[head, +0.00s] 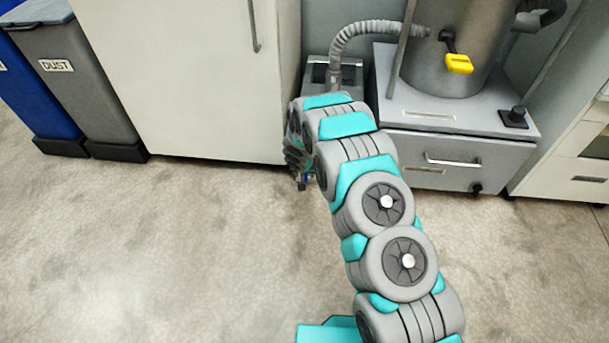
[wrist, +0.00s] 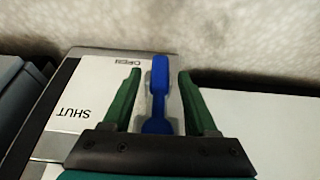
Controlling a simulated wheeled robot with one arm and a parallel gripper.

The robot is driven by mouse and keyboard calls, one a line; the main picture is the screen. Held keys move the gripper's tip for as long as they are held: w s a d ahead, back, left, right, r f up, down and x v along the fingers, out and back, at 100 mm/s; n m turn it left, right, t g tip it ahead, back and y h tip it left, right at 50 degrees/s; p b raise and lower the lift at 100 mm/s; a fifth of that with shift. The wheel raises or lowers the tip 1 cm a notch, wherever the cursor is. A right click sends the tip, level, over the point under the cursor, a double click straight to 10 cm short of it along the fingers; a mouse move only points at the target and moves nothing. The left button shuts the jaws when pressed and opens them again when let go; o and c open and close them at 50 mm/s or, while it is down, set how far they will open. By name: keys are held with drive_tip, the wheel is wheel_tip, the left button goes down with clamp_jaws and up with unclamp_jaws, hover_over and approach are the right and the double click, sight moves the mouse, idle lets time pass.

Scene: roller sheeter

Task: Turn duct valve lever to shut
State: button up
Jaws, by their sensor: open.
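The blue duct valve lever (wrist: 158,92) lies between the two green fingers of my gripper (wrist: 159,74) in the wrist view. The fingers are open, with a visible gap on each side of the lever. The lever points up in that picture, beside the OPEN mark at the top of a white label plate (wrist: 96,88). The SHUT mark is at the plate's left. The lever's lower end is hidden behind the gripper body. In the head view my gripper (head: 303,178) is low in front of the grey unit, small and mostly hidden by my arm.
A white cabinet (head: 190,75) stands left of my gripper. A grey machine with a drawer (head: 440,160) and a yellow handle (head: 459,63) stands to the right. A flexible hose (head: 375,28) runs down to a grey box. Bins (head: 75,75) stand far left. The near floor is clear.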

drive_tip(key=shift+x, duration=0.85)
clamp_jaws()
idle(0.9)
